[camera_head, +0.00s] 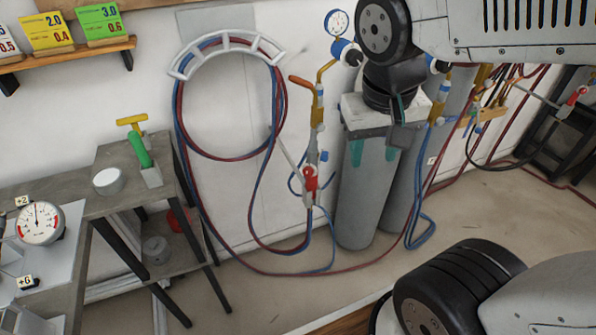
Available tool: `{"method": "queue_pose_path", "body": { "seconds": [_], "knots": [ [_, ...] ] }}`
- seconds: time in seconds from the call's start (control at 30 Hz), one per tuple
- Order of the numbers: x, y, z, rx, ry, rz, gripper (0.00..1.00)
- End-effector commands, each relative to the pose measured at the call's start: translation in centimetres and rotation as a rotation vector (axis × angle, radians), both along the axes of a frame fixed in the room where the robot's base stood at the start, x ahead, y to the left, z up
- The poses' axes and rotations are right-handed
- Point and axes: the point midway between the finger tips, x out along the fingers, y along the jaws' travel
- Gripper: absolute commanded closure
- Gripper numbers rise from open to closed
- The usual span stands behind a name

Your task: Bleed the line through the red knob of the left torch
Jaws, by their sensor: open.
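The left torch (291,152) hangs by the wall, left of the grey cylinders, with its thin tube pointing up and left. Its red knob (310,178) shows at the lower end, with small blue and pale fittings close by. My gripper (379,147) points down in front of the grey cylinders, right of the red knob and apart from it in the picture. Its teal-padded fingers are spread and nothing shows between them. A second torch with a red knob (577,95) is at the far right.
Red and blue hoses (178,130) loop over a white wall hanger (228,38) and trail onto the floor. Grey cylinders (360,205) with a gauge (337,22) stand behind my gripper. A grey bench (130,170) with a dial and a green-handled tool is at left.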

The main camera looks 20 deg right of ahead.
Motion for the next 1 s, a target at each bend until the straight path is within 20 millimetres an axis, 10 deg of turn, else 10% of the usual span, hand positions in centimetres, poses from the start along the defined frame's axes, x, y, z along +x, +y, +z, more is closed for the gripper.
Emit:
{"method": "queue_pose_path", "body": {
  "seconds": [0.4, 1.0],
  "knots": [
    [13.3, 4.4, -8.2, -0.076, -0.212, -0.454, 0.55],
    [16.6, 4.4, -15.6, -0.050, -0.255, -0.530, 0.55]
  ]
}}
